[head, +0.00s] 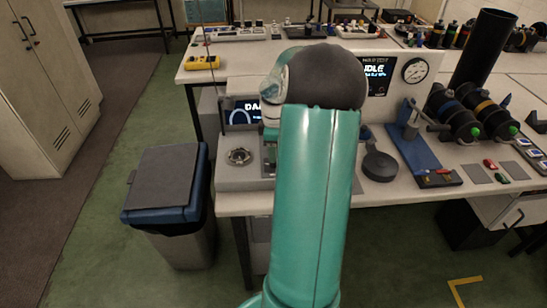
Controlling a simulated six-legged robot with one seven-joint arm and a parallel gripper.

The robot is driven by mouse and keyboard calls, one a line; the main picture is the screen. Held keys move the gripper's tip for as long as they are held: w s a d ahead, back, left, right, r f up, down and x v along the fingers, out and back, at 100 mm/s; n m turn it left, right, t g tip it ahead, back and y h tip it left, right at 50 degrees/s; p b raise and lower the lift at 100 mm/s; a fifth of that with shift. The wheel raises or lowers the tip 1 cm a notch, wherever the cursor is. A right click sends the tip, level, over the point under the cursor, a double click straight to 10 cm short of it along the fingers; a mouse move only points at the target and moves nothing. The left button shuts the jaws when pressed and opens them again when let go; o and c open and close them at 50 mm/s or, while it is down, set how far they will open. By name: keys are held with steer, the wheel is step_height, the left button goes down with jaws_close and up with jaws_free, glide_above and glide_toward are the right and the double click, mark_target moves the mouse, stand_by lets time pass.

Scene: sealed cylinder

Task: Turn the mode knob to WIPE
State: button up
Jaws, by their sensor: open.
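I cannot make out the mode knob for certain, and no WIPE marking is readable. A dark screen (377,72) partly reading "DLE" stands behind the bench, just right of my arm, which covers its left part. A second lit screen (243,113) shows at the left of my arm, partly covered. A round metallic fitting (239,156) sits on a grey unit at the front left of the bench; I cannot tell whether it turns. My teal arm rises through the middle and hides what lies behind it. My gripper is not visible.
A round gauge (415,70) is right of the screen. A blue stand (422,150), a dark round pan (379,165) and black spools (455,118) occupy the bench's right. A lidded bin (170,190) stands at its left front. Green floor is clear between bin and cabinet (45,85).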

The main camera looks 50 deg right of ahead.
steer(key=shift+f, duration=2)
steer(key=c, duration=1)
